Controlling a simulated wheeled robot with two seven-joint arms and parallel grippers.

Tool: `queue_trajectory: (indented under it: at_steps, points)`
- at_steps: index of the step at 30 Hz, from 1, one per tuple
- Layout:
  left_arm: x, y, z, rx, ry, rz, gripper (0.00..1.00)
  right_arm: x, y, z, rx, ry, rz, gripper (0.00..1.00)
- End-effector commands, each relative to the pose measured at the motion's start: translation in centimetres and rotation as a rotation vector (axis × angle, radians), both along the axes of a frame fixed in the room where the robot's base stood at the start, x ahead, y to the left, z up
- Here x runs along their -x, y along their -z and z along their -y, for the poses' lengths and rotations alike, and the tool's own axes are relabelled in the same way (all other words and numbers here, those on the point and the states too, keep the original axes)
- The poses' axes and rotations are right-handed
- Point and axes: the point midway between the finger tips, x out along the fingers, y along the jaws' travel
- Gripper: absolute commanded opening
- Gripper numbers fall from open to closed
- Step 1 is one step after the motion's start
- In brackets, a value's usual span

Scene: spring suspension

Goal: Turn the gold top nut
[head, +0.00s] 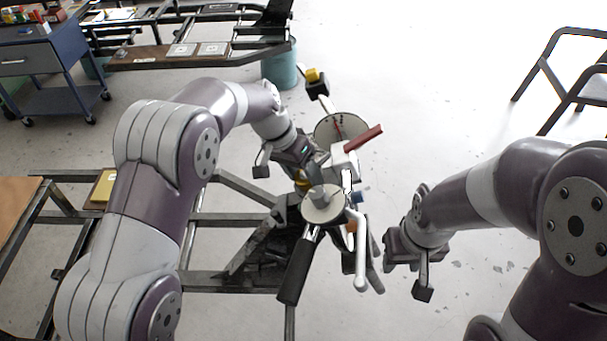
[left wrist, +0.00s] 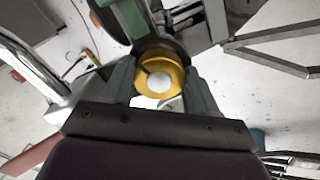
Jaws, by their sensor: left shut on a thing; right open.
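The gold top nut (left wrist: 172,68) shows in the left wrist view as a gold ring around a pale round centre. It sits between the two fingers of my left gripper (left wrist: 160,88), which is shut on it. In the head view, my left gripper (head: 311,174) reaches the middle of the spring suspension stand, and a bit of gold (head: 301,184) shows there, mostly hidden by the gripper and nearby parts. My right gripper (head: 406,272) is open and empty, to the right of the stand and apart from it.
The stand has a pale round plate (head: 322,209), a black-handled bar (head: 297,270), a curved silver bar (head: 360,262) and a red handle (head: 363,138) close to my left gripper. A blue cart (head: 40,60) stands at the far left.

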Motion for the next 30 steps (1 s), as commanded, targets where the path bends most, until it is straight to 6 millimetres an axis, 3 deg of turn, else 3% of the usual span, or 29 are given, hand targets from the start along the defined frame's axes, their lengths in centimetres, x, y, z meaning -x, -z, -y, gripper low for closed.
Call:
queue_trajectory:
  at_steps: [23, 24, 26, 30]
  points:
    - [0.06, 0.12, -0.08, -0.002, 0.092, 0.035, 0.28, 0.00, 0.15, 0.00, 0.000, 0.000, 0.000, 0.43]
    - [0.06, 0.12, -0.08, -0.002, 0.092, 0.035, 0.65, 0.00, 0.15, 0.00, 0.000, 0.000, 0.000, 0.43]
    - [0.06, 0.11, -0.08, -0.002, 0.091, 0.034, 0.84, 0.00, 0.16, 0.00, 0.000, 0.000, 0.000, 0.43]
    - [0.03, 0.08, -0.06, -0.002, 0.090, 0.035, 0.84, 0.00, 0.15, 0.00, 0.000, 0.000, 0.000, 0.43]
